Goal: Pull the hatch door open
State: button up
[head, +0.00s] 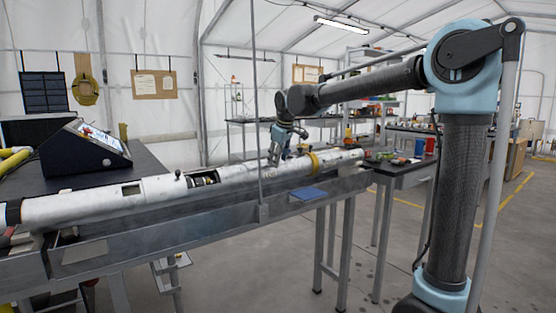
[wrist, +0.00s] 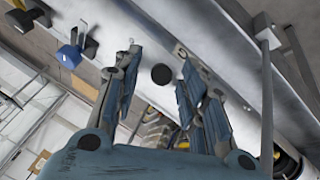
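A long white tube (head: 100,204) lies along the metal bench; its surface also fills the upper right of the wrist view (wrist: 215,55). My gripper (head: 276,160) is over the tube's right half, pointing down, left of a yellow band. In the wrist view my gripper (wrist: 161,66) has its two fingers spread apart with nothing held. A round black spot (wrist: 161,74) on the tube lies between the fingertips; I cannot tell whether it is a knob or a hole. The hatch door's outline is not clear. An opening with dark parts inside (head: 203,180) is left of my gripper.
The yellow band (head: 314,162) circles the tube. A thin upright pole (head: 258,120) stands at the bench front, near my gripper. A side table with bottles and cups (head: 403,167) is at right.

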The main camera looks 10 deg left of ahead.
grip_shut()
jog(key=shift+a, duration=0.1)
jog(key=shift+r, duration=0.1)
